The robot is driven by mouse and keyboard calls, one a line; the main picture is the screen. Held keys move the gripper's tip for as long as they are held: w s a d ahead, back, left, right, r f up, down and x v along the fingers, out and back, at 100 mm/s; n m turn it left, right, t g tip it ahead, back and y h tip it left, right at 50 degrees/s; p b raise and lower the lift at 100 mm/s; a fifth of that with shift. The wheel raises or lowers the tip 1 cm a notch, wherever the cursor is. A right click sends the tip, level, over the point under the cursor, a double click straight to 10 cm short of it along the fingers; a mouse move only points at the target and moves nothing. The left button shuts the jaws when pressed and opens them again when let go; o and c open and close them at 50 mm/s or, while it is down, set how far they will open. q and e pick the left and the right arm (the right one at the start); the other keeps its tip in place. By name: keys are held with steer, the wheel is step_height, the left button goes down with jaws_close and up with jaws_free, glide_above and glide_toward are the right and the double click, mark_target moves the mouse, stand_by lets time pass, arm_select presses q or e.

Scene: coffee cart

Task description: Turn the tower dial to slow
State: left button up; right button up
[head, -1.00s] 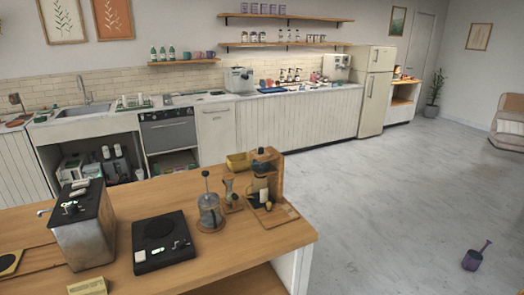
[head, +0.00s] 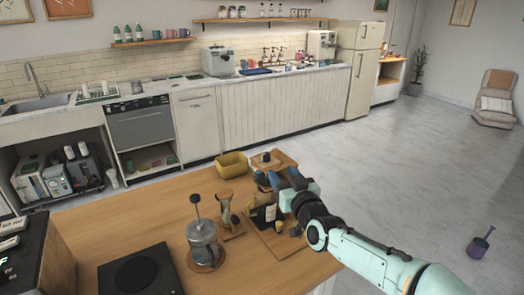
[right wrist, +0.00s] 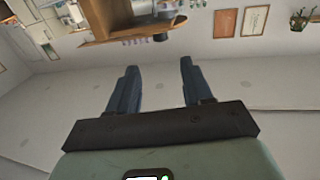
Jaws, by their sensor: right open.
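The wooden drip tower (head: 284,158) stands near the right end of the wooden cart top, with a dark-labelled bottle (head: 264,216) low in its frame. My right gripper (head: 280,179) is at the tower's upper part, on its right side in the head view, and covers part of it. I cannot tell whether it touches the tower. The dial cannot be made out, so its setting is unclear. In the right wrist view, my right gripper (right wrist: 159,66) has its two dark fingers wide apart with nothing between them. My left gripper is out of view.
A French press (head: 203,244) and an hourglass-shaped brewer (head: 227,210) stand left of the tower. A yellow bin (head: 231,165) is behind them. Open floor lies beyond the cart.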

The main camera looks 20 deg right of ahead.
mark_target(267, 155)
steer(key=w+p, duration=0.1)
steer(key=w, duration=0.2)
steer(key=w+p, duration=0.1)
steer(key=w, duration=0.3)
steer(key=w+p, duration=0.1)
steer(key=w, duration=0.3)
steer(key=shift+w+d+r, duration=0.1)
steer(key=shift+w+d, duration=0.15)
steer(key=shift+w+p, duration=0.4)
steer(key=shift+w, duration=0.1)
steer(key=c, duration=0.9)
